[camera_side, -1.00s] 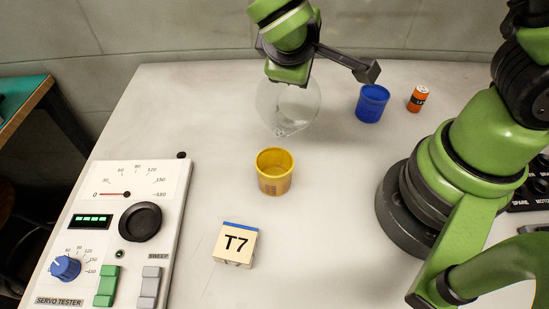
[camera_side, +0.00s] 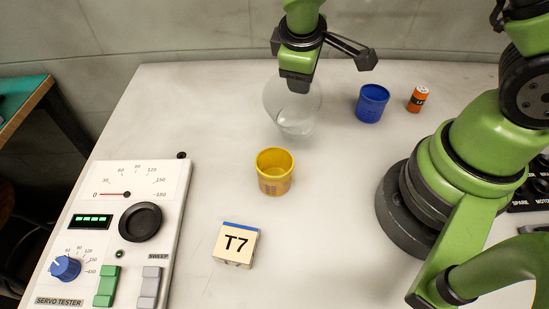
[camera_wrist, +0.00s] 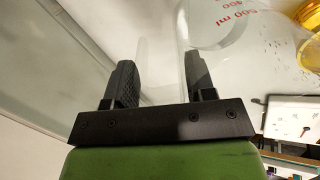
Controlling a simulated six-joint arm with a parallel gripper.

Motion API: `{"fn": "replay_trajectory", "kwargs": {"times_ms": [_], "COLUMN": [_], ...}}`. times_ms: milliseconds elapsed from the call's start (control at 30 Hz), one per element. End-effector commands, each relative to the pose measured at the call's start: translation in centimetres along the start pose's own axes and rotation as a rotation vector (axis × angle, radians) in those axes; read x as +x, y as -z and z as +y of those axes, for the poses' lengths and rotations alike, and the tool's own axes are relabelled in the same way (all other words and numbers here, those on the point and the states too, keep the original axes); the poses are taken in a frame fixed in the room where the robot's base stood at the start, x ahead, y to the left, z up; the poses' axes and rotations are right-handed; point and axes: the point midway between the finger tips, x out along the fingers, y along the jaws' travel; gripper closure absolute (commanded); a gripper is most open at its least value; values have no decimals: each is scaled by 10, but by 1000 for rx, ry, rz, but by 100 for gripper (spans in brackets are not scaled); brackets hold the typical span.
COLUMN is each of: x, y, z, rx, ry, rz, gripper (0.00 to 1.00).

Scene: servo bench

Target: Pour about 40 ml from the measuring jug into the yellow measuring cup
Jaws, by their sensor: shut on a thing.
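The measuring jug (camera_side: 279,103) is clear glass and hangs above the bench, behind the yellow measuring cup and apart from it. It looks close to upright. Clear liquid seems to show low in it, but the level is hard to read. My gripper (camera_side: 296,88) is shut on the jug from above. In the wrist view my gripper (camera_wrist: 160,85) has clear glass between its fingers, and the jug (camera_wrist: 225,35) shows red ml markings. The yellow measuring cup (camera_side: 275,180) stands upright on the bench; its contents cannot be told. Part of it shows in the wrist view (camera_wrist: 308,52).
A blue cup (camera_side: 371,104) and an orange battery-like cylinder (camera_side: 418,99) stand right of the jug. A T7 block (camera_side: 236,245) lies in front of the yellow cup. The servo tester (camera_side: 135,225) fills the left front. Bench around the yellow cup is clear.

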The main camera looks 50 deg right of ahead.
Motion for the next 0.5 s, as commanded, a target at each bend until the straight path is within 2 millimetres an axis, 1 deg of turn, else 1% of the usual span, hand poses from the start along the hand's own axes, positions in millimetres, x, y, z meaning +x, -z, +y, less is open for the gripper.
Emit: {"fn": "replay_trajectory", "kwargs": {"times_ms": [33,233,500], "x": [3,11,21], "y": [0,1,2], "z": [4,11,17], "rx": [8,7,7], "ry": [25,106,203], "rz": [2,5,2], "gripper": [91,91,91]}}
